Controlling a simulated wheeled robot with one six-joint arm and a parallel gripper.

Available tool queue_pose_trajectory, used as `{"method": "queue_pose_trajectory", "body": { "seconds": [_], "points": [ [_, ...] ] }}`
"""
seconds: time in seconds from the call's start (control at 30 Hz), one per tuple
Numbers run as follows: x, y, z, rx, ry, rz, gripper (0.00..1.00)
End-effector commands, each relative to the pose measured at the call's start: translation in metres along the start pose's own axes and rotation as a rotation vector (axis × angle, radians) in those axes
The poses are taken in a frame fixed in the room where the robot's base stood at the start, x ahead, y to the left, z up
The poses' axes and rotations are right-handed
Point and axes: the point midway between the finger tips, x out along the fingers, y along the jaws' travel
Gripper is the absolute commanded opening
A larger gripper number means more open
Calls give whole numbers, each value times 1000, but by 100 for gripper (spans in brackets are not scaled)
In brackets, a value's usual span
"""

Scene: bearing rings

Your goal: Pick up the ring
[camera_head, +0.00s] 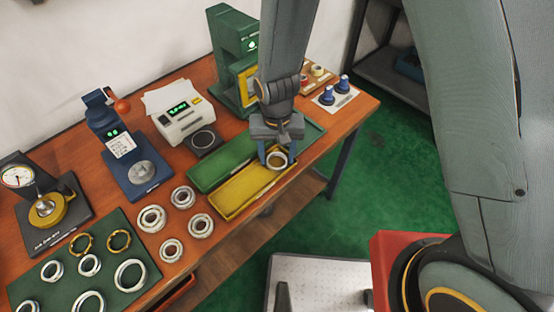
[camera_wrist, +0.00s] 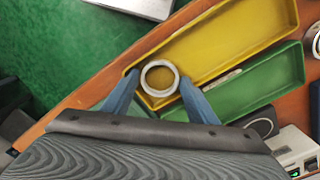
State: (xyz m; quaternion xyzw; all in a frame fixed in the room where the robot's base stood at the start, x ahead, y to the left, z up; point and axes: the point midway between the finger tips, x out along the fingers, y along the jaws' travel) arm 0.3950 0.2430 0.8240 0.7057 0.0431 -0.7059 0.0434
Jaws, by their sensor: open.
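A pale metal ring (camera_wrist: 161,94) is between the two blue fingers of my gripper (camera_wrist: 159,80) in the wrist view. The ring also shows in the head view (camera_head: 277,168), over the right end of the yellow tray (camera_head: 233,200). My gripper (camera_head: 277,155) is open and points down at that end of the tray. The fingers stand on either side of the ring, with a small gap in the wrist view. I cannot tell whether the ring rests on the tray floor. Several other bearing rings, such as one at the left (camera_head: 151,218), lie on the table.
A green tray (camera_head: 222,160) lies beside the yellow one. A green press (camera_head: 232,50), a white printer-like device (camera_head: 178,112) and a blue tester (camera_head: 125,150) stand behind. A dark green mat (camera_head: 105,265) bears more rings. The table (camera_head: 325,148) ends just right of the trays.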

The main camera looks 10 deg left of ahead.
Motion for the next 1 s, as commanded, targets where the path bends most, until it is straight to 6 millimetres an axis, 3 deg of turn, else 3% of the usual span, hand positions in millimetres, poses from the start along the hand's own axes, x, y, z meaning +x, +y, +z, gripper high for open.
{"method": "queue_pose_trajectory", "body": {
  "seconds": [0.27,0.43,0.47,0.77,1.0],
  "points": [
    [2,0,0,0,0,0,53],
    [2,0,0,0,0,0,27],
    [2,0,0,0,0,0,26],
    [1,0,0,0,1,0,26],
    [-15,-1,-2,0,3,-2,26]
  ]
}}
